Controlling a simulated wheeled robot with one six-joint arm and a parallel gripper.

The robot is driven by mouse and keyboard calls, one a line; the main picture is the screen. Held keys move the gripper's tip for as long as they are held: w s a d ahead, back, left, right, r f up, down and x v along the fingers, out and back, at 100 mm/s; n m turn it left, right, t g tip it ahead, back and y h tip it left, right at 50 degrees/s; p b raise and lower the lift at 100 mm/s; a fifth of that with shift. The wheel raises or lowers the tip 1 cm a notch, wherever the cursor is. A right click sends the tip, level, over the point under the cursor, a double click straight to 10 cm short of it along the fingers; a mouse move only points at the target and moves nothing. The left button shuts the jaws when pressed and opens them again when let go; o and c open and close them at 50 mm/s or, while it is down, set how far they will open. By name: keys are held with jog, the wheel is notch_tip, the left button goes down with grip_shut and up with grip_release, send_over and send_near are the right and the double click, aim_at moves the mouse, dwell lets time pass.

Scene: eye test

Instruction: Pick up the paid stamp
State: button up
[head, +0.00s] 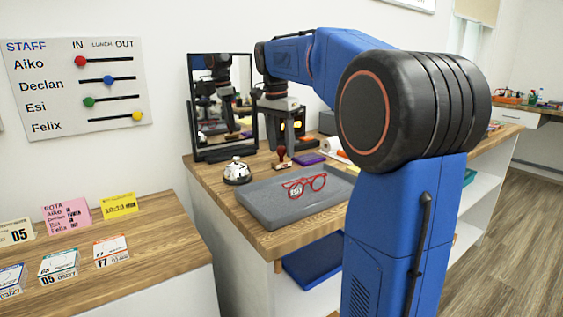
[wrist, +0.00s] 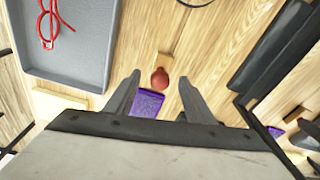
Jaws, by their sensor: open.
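A stamp with a dark red rounded handle (head: 281,154) stands on the wooden counter between the bell and a purple pad. Its lettering cannot be read. In the wrist view its red knob (wrist: 159,77) shows from above, with a pale wooden part beside it. My gripper (head: 283,138) is over the counter near the stamp, pointing down. In the wrist view its two fingers (wrist: 158,80) are apart and empty, with the red knob between the tips in the picture. The height left between the tips and the knob cannot be told.
A purple pad (head: 310,159) lies right beside the stamp. A grey tray (head: 262,208) holds red glasses (head: 305,185) in front. A silver bell (head: 237,171) stands left. A black-framed mirror (head: 191,110) stands behind and reflects my arm and the counter.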

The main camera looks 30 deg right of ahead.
jog(key=shift+d+f, duration=0.1)
jog(key=shift+f, duration=1.2)
jog(key=shift+c, duration=0.3)
jog(key=c, duration=1.1)
jog(key=shift+r, duration=0.1)
notch_tip(320, 180, up, 10)
jog(key=shift+f, duration=0.1)
jog(key=shift+c, duration=0.2)
